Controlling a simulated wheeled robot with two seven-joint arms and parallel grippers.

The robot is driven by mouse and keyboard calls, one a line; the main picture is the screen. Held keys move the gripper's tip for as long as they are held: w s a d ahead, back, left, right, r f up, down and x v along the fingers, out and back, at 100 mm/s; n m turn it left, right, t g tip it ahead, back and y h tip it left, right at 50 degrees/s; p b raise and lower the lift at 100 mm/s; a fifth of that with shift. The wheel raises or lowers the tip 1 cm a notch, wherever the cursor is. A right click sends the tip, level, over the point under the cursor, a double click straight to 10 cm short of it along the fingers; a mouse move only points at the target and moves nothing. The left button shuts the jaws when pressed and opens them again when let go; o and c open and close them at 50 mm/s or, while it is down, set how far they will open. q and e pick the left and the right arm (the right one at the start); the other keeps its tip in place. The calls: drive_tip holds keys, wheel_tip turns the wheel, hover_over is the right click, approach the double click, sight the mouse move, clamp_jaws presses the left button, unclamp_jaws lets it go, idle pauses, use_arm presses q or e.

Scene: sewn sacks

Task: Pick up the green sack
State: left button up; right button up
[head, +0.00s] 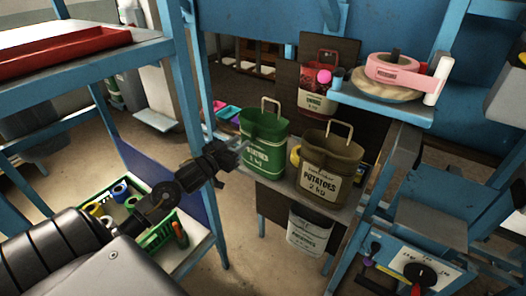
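The green sack (262,152) stands upright on a small grey shelf in the middle of the head view. It has a pale handle loop on top and a white printed label on its front. The label is partly covered at the left by my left gripper (239,150). This gripper reaches in from the left with its fingertips at the sack's left front side. I cannot tell whether they touch it, nor how far apart they are. My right gripper is not in view.
A brown potato sack (325,170) stands close at the green sack's right, with a small yellow item between them. A red sack (317,88) is behind. A white sack (308,232) is below the shelf. Blue posts and a green crate (150,236) are at the left.

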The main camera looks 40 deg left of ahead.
sight(248, 135)
use_arm(q)
drive_tip(key=w+b, duration=0.1)
drive_tip(key=w, duration=0.1)
drive_tip(key=w+b, duration=0.2)
drive_tip(key=w, duration=0.1)
drive_tip(key=shift+d+f, duration=0.15)
clamp_jaws()
idle(0.7)
idle(0.5)
drive_tip(key=shift+w+r, duration=0.1)
drive_tip(key=shift+r, duration=0.2)
